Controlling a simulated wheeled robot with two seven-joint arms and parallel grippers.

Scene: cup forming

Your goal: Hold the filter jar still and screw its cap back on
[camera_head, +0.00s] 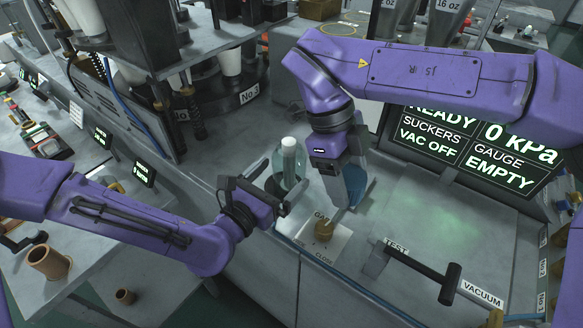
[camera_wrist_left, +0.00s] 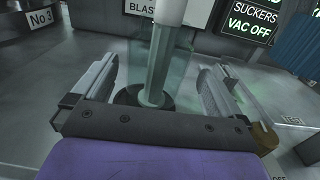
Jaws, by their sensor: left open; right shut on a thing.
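The filter jar (camera_head: 276,165) is clear greenish glass with a white-topped element (camera_head: 289,158) inside and a dark base. It stands upright on the bench. My left gripper (camera_head: 286,172) is open with its fingers on either side of the jar. In the left wrist view the jar (camera_wrist_left: 183,70) stands between the fingers (camera_wrist_left: 162,75), with a gap on each side. My right gripper (camera_head: 343,185) points down to the right of the jar, shut on a blue piece, probably the cap (camera_head: 358,188). The blue ribbed piece also shows in the left wrist view (camera_wrist_left: 296,40). The grip itself is partly hidden.
A brass knob (camera_head: 323,231) on a light plate is just in front of the right gripper. A black lever (camera_head: 424,272) lies between the TEST and VACUUM labels. A display (camera_head: 470,145) stands behind the right arm. The bench right of the blue piece is clear.

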